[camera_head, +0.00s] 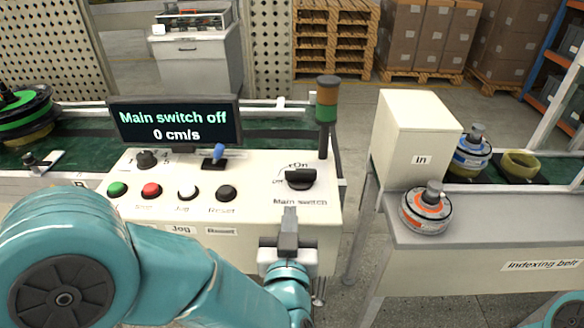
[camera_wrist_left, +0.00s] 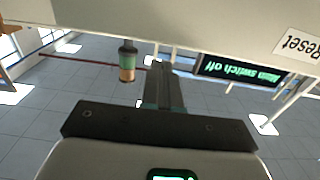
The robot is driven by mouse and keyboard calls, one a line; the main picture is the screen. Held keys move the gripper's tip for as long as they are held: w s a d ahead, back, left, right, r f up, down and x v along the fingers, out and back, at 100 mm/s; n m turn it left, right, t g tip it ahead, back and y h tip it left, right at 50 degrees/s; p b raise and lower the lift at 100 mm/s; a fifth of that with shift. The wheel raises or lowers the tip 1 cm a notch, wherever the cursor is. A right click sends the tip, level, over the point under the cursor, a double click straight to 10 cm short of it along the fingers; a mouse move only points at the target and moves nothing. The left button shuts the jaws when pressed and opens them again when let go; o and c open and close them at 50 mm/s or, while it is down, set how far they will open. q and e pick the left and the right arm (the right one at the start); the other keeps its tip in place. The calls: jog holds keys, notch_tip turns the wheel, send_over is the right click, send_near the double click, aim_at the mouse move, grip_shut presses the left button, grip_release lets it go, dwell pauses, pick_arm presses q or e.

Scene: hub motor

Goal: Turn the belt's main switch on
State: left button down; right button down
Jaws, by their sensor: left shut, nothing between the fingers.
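The main switch (camera_head: 300,179) is a black rotary knob at the right of the cream control panel (camera_head: 255,215), with "On" and "Main switch" lettering around it. The display (camera_head: 175,123) above the panel reads "Main switch off, 0 cm/s"; it also shows, tilted, in the left wrist view (camera_wrist_left: 240,72). My left gripper (camera_head: 290,215) is shut and empty, just below the knob in the head view. I cannot tell whether it touches the panel. It also shows in the left wrist view (camera_wrist_left: 162,75), where the knob is hidden. My right gripper is not in view.
Green (camera_head: 117,189), red (camera_head: 151,190), white (camera_head: 187,191) and black buttons and a blue lever (camera_head: 218,152) are left of the knob. A signal tower (camera_head: 327,100) stands behind it. The indexing belt (camera_head: 500,235) with motor parts is to the right, across a gap.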

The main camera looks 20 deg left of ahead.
aim_at(292, 175)
pick_arm(q)
jog(key=x, duration=0.2)
jog(key=shift+w+a, duration=0.15)
jog(key=shift+w, duration=0.2)
jog(key=p+x, duration=0.1)
jog(key=x, duration=0.6)
jog(key=shift+f, duration=0.1)
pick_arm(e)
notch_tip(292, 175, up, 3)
